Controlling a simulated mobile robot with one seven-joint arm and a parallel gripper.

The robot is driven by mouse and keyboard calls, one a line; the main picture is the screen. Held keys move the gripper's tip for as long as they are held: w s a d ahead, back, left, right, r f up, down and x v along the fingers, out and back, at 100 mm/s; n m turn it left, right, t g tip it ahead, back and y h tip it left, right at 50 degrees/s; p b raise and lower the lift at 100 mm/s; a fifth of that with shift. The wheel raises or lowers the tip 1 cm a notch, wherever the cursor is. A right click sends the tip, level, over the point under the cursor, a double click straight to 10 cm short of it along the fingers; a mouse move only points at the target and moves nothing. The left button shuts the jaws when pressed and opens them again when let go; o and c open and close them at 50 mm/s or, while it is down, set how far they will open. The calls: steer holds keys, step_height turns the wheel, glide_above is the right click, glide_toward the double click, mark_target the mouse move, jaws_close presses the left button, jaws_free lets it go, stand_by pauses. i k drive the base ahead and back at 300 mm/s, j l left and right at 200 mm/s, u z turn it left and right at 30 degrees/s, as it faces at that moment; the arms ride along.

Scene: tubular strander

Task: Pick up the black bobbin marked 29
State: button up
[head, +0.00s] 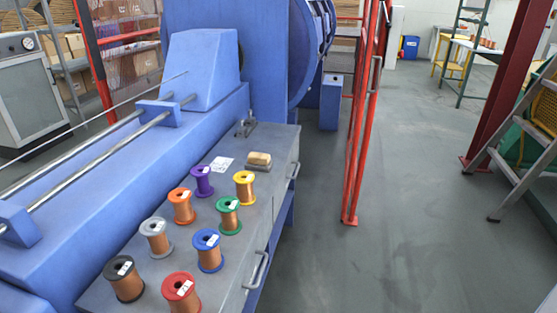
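A black bobbin (124,279) wound with copper-coloured wire stands upright at the near left of the grey bench top. It has a white label on its top flange; the number is too small to read. A grey bobbin (157,238) stands just behind it, and a red bobbin (181,293) stands to its right, apart from it. My gripper is not in view.
Blue (208,250), green (229,215), orange (182,206), yellow (244,186) and purple (202,181) bobbins share the bench (237,269). A wooden block (259,161) lies behind them. The blue machine (205,75) borders the left; red fence posts (361,130) stand right. The right floor is open.

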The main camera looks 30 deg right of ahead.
mark_target(121, 272)
steer(key=l+z, duration=0.15)
steer(key=z, duration=1.2)
steer(key=i+l+z, duration=0.1)
steer(key=z, duration=0.35)
steer(key=i+z, duration=0.2)
steer(key=z, duration=0.3)
steer(key=i+u, duration=0.15)
steer(key=u, duration=0.3)
steer(key=i+u, duration=0.1)
steer(key=u, duration=0.35)
steer(key=i+u, duration=0.15)
steer(key=u, duration=0.3)
steer(key=i+l+u, duration=0.1)
steer(key=u, duration=0.35)
steer(key=i+l+u, duration=0.1)
steer(key=u, duration=0.4)
steer(key=l+u, duration=0.1)
steer(key=u, duration=0.65)
